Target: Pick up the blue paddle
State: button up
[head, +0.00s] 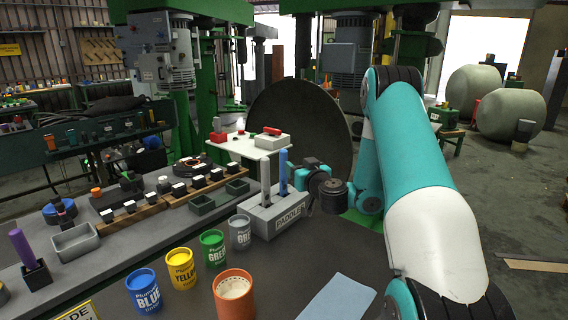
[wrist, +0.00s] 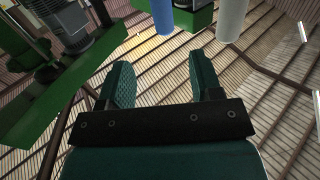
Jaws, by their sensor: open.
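The blue paddle (head: 283,170) stands upright in a grey holder marked PADDLE (head: 262,222), next to a grey paddle (head: 265,178). In the head view my gripper (head: 301,178) is just right of the blue paddle. In the wrist view my gripper (wrist: 161,75) is open with nothing between its two fingers. The blue paddle (wrist: 162,14) shows ahead of the fingertips, roughly in line with the gap between them and apart from them. The grey paddle (wrist: 232,18) is to its right. The blue paddle's lower end is hidden in the holder.
Blue (head: 144,291), yellow (head: 181,268), green (head: 214,248) and grey (head: 239,231) paint cans stand left of the holder, with an orange-rimmed can (head: 234,296) in front. Small grey trays (head: 202,204) and wooden racks lie behind. A light blue sheet (head: 337,299) lies at the front.

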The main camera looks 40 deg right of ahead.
aim_at(286, 154)
jog(key=p+x, duration=0.6)
jog(key=shift+w+r+p, duration=0.2)
jog(key=shift+w+p, duration=0.2)
jog(key=shift+w+d+f, duration=0.15)
jog(key=shift+w+d, duration=0.05)
jog(key=shift+w, duration=0.1)
jog(key=shift+w+r+p, duration=0.25)
jog(key=shift+w+p, duration=0.35)
jog(key=shift+p, duration=0.55)
jog(key=p+x, duration=0.3)
jog(key=shift+a, duration=0.1)
jog(key=shift+w+d+f, duration=0.25)
jog(key=shift+w, duration=0.25)
jog(key=c, duration=0.9)
